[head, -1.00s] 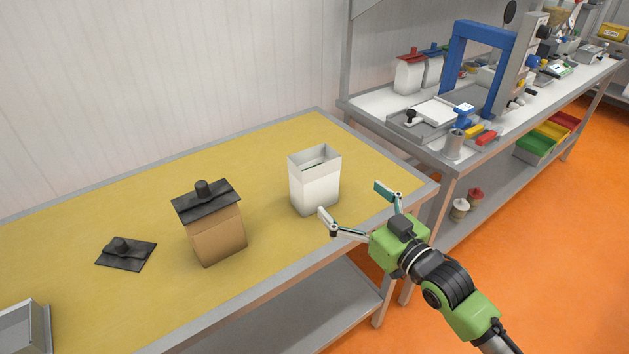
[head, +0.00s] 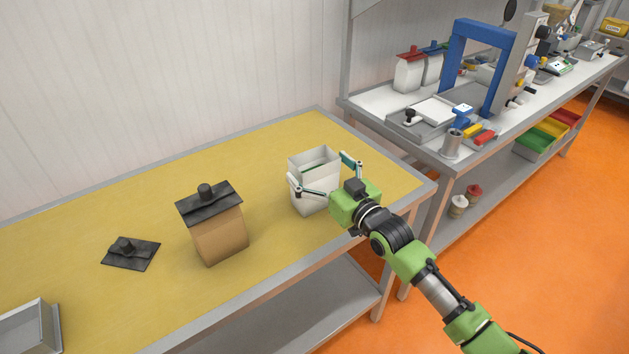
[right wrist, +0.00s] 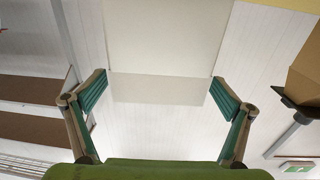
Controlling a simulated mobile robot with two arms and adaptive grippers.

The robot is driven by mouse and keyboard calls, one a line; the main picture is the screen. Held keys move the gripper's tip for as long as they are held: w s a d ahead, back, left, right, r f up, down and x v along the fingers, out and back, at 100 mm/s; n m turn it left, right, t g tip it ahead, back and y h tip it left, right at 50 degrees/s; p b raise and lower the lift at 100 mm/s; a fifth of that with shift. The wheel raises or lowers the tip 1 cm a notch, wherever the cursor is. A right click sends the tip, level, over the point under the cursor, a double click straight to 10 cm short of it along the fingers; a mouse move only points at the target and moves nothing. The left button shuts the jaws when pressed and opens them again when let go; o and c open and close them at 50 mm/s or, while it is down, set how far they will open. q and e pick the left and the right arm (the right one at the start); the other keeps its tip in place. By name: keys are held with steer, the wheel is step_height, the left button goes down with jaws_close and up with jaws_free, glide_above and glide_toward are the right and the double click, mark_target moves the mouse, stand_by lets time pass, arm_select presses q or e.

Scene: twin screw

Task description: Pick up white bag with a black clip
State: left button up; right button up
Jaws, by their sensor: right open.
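The white bag (head: 315,198) stands upright and open-topped on the yellow table, with no clip on it. A black clip (head: 131,254) lies flat at the left of the table. Another black clip (head: 209,203) sits on top of a brown bag (head: 221,240). My right gripper (head: 318,168) is open, with its fingers on either side of the white bag and nothing gripped. In the right wrist view, the white bag (right wrist: 165,40) fills the space between the open fingers (right wrist: 160,84). My left gripper is not in view.
The brown bag stands left of the white one, with free yellow table between them. A grey metal container (head: 32,328) is at the lower left. A bench (head: 385,103) with equipment and a blue frame (head: 457,50) adjoins at the right.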

steer(key=shift+x, duration=1)
steer(key=shift+f, duration=0.1)
steer(key=shift+d, duration=0.1)
steer(key=c, duration=1.2)
